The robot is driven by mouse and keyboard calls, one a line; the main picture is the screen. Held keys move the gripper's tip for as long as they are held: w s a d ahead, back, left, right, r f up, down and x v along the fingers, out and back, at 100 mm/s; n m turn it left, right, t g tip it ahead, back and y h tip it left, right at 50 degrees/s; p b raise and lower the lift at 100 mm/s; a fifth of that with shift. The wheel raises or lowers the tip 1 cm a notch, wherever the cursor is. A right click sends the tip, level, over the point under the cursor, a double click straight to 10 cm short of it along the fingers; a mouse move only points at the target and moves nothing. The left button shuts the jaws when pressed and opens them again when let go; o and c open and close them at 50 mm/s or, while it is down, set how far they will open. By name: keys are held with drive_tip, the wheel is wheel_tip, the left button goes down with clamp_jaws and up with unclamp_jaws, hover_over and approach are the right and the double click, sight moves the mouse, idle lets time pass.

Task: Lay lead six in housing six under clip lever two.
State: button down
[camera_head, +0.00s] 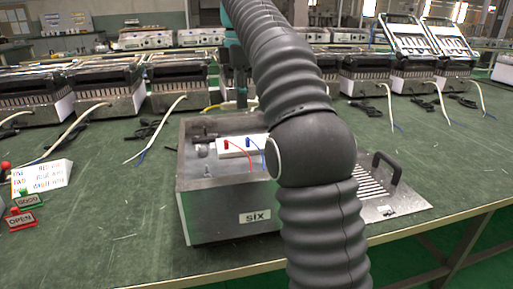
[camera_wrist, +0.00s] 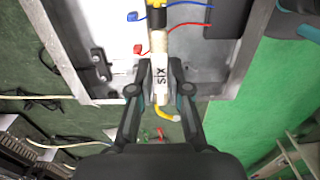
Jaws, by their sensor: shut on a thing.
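Housing six (camera_head: 210,215) is an open-topped metal box with a "SIX" label on its front. Its side wall also shows in the wrist view (camera_wrist: 243,70). My gripper (camera_wrist: 161,92) is shut on lead six (camera_wrist: 160,78) at its white "SIX" tag, over the housing's edge. The lead's pale sleeve and yellow-black end (camera_wrist: 156,17) point into the box; a yellow tail shows below the fingers. A dark fitting (camera_wrist: 98,62) sits inside at left. I cannot tell which part is clip lever two. My arm hides much in the head view.
A slatted metal cover with a black handle (camera_head: 388,167) lies right of the housing. A written card (camera_head: 42,176) and OPEN and GOOD tags (camera_head: 20,219) lie at left. Several similar units line the back. The green bench (camera_head: 110,225) is clear at front left.

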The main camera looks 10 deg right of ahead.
drive_tip(key=shift+w+f, duration=0.15)
drive_tip(key=shift+f, duration=0.1)
drive_tip(key=b, duration=0.2)
approach(256, 159)
drive_tip(key=a+f, duration=0.1)
drive_tip(key=f, duration=0.1)
drive_tip(key=a+f, duration=0.3)
drive_tip(key=shift+f, duration=0.3)
drive_tip(key=d, duration=0.4)
drive_tip(key=shift+d+f, duration=0.15)
drive_tip(key=shift+f, duration=0.45)
drive_tip(key=shift+f, duration=0.15)
drive_tip(key=c, duration=1.1)
unclamp_jaws()
